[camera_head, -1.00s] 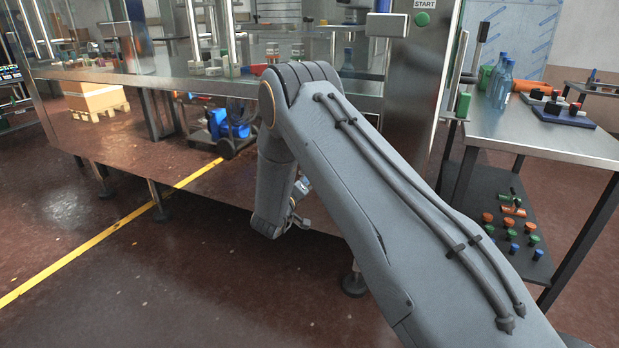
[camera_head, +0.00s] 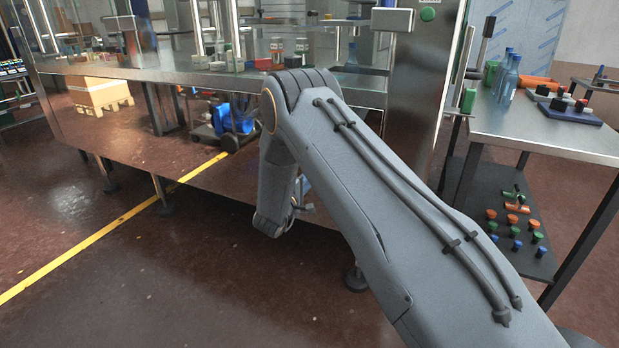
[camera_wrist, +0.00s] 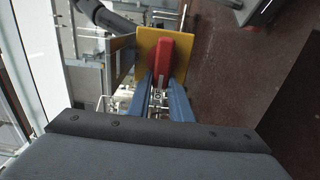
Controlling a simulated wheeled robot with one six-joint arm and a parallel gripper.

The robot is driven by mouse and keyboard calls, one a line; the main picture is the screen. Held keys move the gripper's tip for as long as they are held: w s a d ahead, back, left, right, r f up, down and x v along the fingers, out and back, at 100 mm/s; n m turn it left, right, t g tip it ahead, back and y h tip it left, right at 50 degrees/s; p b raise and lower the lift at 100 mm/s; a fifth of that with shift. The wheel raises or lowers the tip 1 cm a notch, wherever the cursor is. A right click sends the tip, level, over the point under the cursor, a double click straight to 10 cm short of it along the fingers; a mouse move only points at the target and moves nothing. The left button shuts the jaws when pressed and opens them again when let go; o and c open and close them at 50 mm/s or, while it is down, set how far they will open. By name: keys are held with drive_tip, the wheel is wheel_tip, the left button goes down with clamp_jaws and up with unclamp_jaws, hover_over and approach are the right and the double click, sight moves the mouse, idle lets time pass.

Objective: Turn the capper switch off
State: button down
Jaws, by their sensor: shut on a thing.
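The capper switch shows in the wrist view as a red handle (camera_wrist: 166,57) on a square yellow plate (camera_wrist: 146,45). The handle runs lengthwise, pointing toward my gripper. My gripper (camera_wrist: 164,82) has its two blue fingers on either side of the near end of the red handle and is shut on it. In the head view my arm covers most of the gripper, and the switch cannot be made out there.
A steel machine with a worktop (camera_head: 215,83) stands ahead, with a green start button (camera_head: 428,14) on its post. A steel table (camera_head: 545,136) with bottles (camera_head: 508,80) is at the right, with several caps on its lower shelf (camera_head: 485,190). Dark red floor lies open at left.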

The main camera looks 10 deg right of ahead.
drive_tip(key=shift+a, duration=0.2)
idle(0.3)
drive_tip(key=c, duration=1.6)
unclamp_jaws()
drive_tip(key=shift+a, duration=0.1)
drive_tip(key=shift+d, duration=0.2)
drive_tip(key=shift+s, duration=0.1)
drive_tip(key=v, duration=0.7)
drive_tip(key=shift+s+a, duration=0.2)
drive_tip(key=shift+a, duration=0.05)
